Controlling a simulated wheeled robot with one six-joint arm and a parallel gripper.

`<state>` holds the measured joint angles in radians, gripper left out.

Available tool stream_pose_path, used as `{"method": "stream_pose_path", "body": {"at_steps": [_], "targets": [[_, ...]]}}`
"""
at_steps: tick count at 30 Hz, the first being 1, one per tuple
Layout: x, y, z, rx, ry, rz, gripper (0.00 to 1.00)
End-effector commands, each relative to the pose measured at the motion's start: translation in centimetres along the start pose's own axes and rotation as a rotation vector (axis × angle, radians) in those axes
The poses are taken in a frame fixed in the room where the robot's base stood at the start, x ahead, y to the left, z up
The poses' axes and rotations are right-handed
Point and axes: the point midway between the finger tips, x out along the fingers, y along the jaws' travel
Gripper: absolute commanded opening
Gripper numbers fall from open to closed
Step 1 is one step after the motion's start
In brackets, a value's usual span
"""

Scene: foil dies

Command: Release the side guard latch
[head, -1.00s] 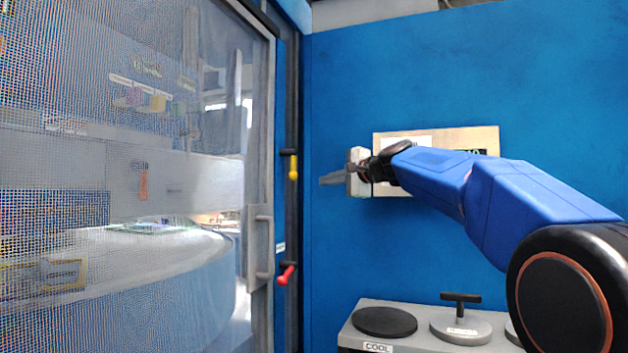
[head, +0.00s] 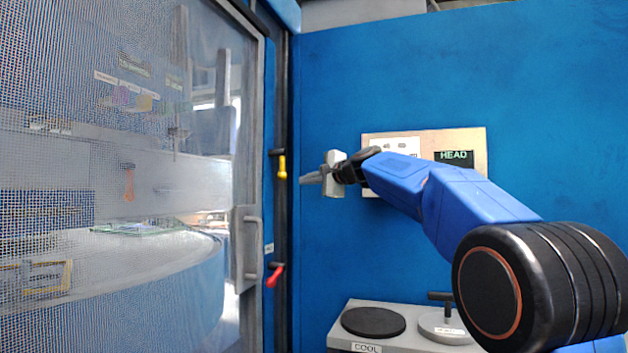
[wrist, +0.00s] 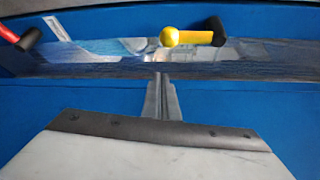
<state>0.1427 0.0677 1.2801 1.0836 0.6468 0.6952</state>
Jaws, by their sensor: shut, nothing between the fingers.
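Two latch handles sit on the dark strip at the edge of the mesh guard door. The upper one has a yellow grip (head: 282,167) hanging straight down from a black pivot. The lower one has a red grip (head: 272,277) tilted down to the left. Both also show in the wrist view: the yellow knob (wrist: 170,37) near top centre, the red grip (wrist: 8,33) at top left. I cannot tell which is the side guard latch. My gripper (head: 306,180) is shut and empty, pointing left just right of the yellow grip. In the wrist view, its fingers (wrist: 158,82) end short of the yellow knob.
The mesh guard door (head: 120,200) with a grey pull handle (head: 247,248) fills the left. A blue wall (head: 560,120) carries a panel (head: 479,140) with a HEAD display, behind my arm. A grey stand (head: 345,310) with round dies is below right.

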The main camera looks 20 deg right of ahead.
Motion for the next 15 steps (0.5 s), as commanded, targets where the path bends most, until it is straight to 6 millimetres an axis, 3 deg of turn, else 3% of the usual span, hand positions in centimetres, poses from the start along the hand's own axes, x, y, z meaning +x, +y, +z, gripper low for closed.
{"method": "stream_pose_path", "body": {"at_steps": [9,15], "targets": [[4.3,0.1,0.0,-0.001,-0.001,0.001,0.00],[3.2,-0.1,2.4,-0.001,-0.001,-0.001,0.00]]}}
